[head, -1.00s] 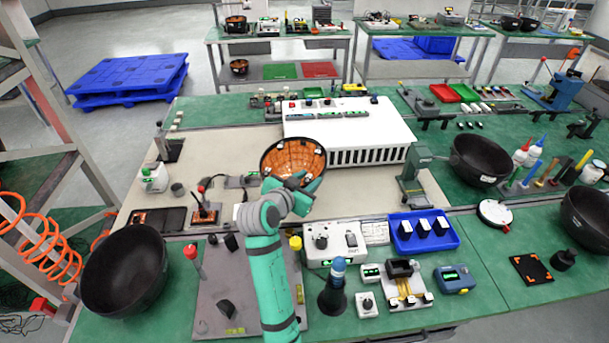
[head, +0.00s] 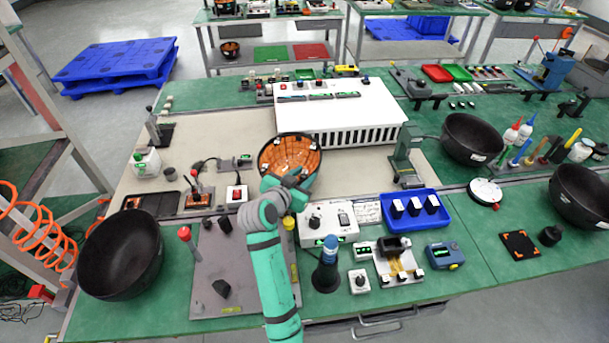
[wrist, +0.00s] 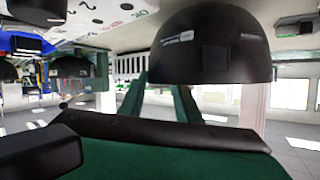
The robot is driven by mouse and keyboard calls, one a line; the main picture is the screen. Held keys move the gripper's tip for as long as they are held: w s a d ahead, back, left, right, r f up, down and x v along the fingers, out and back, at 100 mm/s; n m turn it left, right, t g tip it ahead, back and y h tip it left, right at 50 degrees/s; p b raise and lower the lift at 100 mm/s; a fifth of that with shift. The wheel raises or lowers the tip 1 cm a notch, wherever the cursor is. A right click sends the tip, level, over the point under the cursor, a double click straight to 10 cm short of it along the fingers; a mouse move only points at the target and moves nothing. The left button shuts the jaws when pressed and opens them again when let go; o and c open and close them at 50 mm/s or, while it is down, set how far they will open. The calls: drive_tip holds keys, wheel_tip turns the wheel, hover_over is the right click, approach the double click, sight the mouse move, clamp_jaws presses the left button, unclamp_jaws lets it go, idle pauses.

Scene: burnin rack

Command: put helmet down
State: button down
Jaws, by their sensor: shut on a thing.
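The helmet (head: 290,153) has an orange lined inside and a dark rim, and its open side shows toward the head camera. My gripper (head: 297,183) is shut on its near rim, over the middle of the bench. The hand hides the near edge of the helmet.
A white vented box (head: 340,110) stands just behind the helmet. A control box (head: 328,222) and a red-button switch (head: 237,194) are close by. Black bowl-shaped shells stand at left (head: 122,255) and right (head: 472,138). Beige mat (head: 230,135) is bare left of the box.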

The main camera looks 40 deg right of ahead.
drive_tip(key=shift+w+f, duration=0.2)
idle(0.3)
drive_tip(key=shift+a+f, duration=0.1)
drive_tip(key=shift+a, duration=0.1)
drive_tip(key=shift+d+f, duration=0.1)
drive_tip(key=shift+d, duration=0.05)
drive_tip(key=c, duration=1.4)
unclamp_jaws()
drive_tip(key=shift+s+d, duration=0.15)
drive_tip(key=shift+o, duration=0.9)
drive_tip(key=shift+s+d, duration=0.1)
drive_tip(key=shift+s, duration=0.05)
